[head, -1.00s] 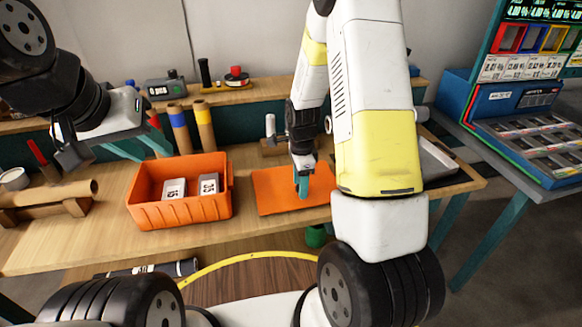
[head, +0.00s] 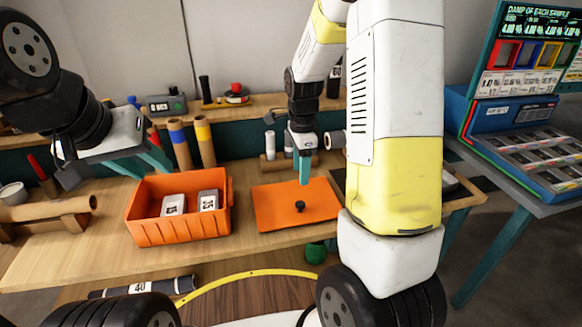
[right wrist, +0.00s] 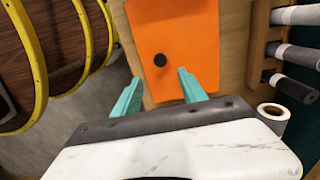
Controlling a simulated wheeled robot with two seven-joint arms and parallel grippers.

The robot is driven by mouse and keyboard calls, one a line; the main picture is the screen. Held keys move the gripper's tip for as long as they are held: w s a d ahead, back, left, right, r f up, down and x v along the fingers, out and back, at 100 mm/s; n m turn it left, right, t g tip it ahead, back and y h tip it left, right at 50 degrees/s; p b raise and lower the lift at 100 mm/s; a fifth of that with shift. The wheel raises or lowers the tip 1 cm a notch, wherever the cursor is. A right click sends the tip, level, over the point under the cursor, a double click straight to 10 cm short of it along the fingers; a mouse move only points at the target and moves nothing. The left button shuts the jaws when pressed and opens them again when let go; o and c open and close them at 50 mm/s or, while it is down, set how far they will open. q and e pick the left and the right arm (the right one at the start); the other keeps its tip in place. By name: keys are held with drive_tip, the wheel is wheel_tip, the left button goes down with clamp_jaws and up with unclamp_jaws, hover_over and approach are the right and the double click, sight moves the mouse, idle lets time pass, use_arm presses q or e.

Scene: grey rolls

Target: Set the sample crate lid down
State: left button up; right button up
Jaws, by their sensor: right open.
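The sample crate lid (head: 275,212) is a flat orange panel with a black knob, lying on the wooden bench right of the orange crate (head: 180,228). It also shows in the right wrist view (right wrist: 190,38). My right gripper (head: 304,180) is above the lid, apart from the knob. In the right wrist view its teal fingers (right wrist: 157,80) are spread and empty, with the knob beyond them. The crate is uncovered and holds two grey blocks with number labels. My left gripper (head: 150,168) is open and empty, above and behind the crate's left side.
Coloured-end rolls (head: 178,141) stand behind the crate. A brown roll (head: 45,202) lies on a wooden stand at left. Grey-ended rolls (right wrist: 294,52) lie beside the lid. A blue display stand (head: 520,130) is at far right. A narrow bench strip separates crate and lid.

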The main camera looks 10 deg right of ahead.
drive_tip(key=s+a+r+n+t+y, duration=0.2)
drive_tip(key=s+r+n+t, duration=0.4)
drive_tip(key=s+r+n, duration=1.2)
drive_tip(key=shift+s+a+r, duration=0.2)
drive_tip(key=shift+s+r, duration=0.3)
drive_tip(key=shift+s, duration=0.1)
idle(5.6)
